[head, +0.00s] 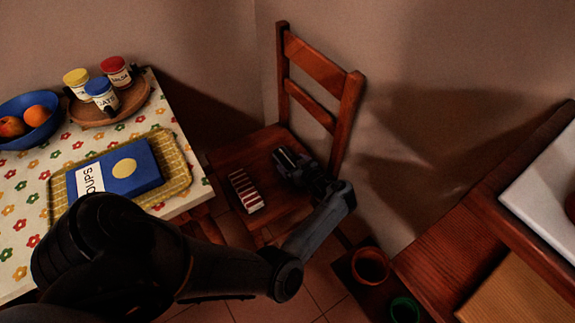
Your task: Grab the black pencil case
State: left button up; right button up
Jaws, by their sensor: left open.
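My left arm reaches in from the bottom left and bends back over the wooden chair (232,153). My left gripper (288,163) is over the right part of the chair seat, near the backrest, with its jaws open. I cannot make out a black pencil case for certain; dark shapes at the gripper blend together, so one could be hidden there. A small red-and-white striped object (246,191) lies on the seat to the left of the gripper, apart from it. My right gripper is not in view.
A table with a flowered cloth (22,191) stands at left, holding a blue "SOUPS" book (142,163), a blue fruit bowl (50,127) and a round board (139,99) with three jars. The chair backrest (315,67) rises behind the gripper. A wooden counter (440,262) is at right.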

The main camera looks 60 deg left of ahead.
pick_arm(q)
jog(key=shift+a, duration=0.85)
jog(key=shift+d+f, duration=0.15)
jog(key=shift+d, duration=0.45)
jog(key=shift+c, duration=0.6)
jog(key=shift+w+d, duration=0.1)
jog(key=shift+d, duration=0.15)
jog(key=shift+c, duration=2.4)
jog(key=shift+a, duration=0.45)
jog(key=c, duration=0.5)
jog(key=shift+d, duration=0.1)
jog(key=shift+c, duration=0.2)
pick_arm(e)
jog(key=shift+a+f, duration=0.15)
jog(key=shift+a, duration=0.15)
pick_arm(q)
jog(key=shift+d, duration=0.1)
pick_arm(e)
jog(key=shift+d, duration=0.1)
